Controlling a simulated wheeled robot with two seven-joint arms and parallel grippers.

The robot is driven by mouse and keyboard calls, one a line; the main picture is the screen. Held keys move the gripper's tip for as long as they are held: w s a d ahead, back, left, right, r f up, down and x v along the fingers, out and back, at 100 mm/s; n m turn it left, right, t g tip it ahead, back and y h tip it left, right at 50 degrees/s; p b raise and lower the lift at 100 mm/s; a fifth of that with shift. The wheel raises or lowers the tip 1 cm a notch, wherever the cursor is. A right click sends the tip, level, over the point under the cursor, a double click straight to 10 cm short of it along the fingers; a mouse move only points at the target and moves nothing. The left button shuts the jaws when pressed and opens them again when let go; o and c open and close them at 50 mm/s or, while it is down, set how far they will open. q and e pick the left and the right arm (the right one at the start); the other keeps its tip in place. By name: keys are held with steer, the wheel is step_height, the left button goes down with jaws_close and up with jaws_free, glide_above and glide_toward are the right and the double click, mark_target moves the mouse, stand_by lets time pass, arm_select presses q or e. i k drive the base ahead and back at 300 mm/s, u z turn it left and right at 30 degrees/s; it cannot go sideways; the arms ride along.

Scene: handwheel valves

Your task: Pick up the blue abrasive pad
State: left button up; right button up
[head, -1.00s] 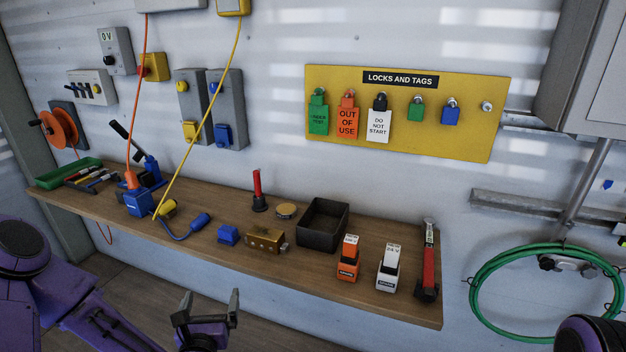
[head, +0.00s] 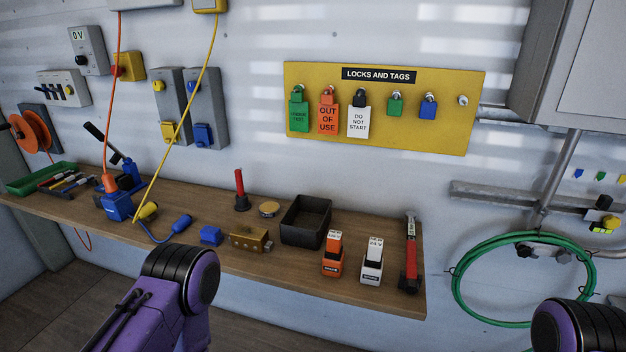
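A small blue block (head: 211,235), which looks like the blue abrasive pad, lies on the wooden shelf. It sits just left of a brass block and right of a blue plug-like piece on a cable. Nothing is touching it from above. My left arm comes in at the bottom, its purple and black joint just below the shelf's front edge, near the blue block in the picture. My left gripper is out of sight. Only a purple and black joint of my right arm shows at the lower right corner; my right gripper is out of sight.
On the shelf (head: 385,294) stand a brass block (head: 250,238), a black bin (head: 305,221), orange (head: 332,256) and white (head: 372,262) labelled devices, and a red-handled hammer (head: 409,262). A blue tool (head: 118,205) and yellow cable are left. A green hose coil (head: 462,282) hangs right.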

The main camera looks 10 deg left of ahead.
mark_target(213, 236)
steer(key=u, duration=2.55)
steer(key=i, duration=1.2)
steer(key=z, duration=1.45)
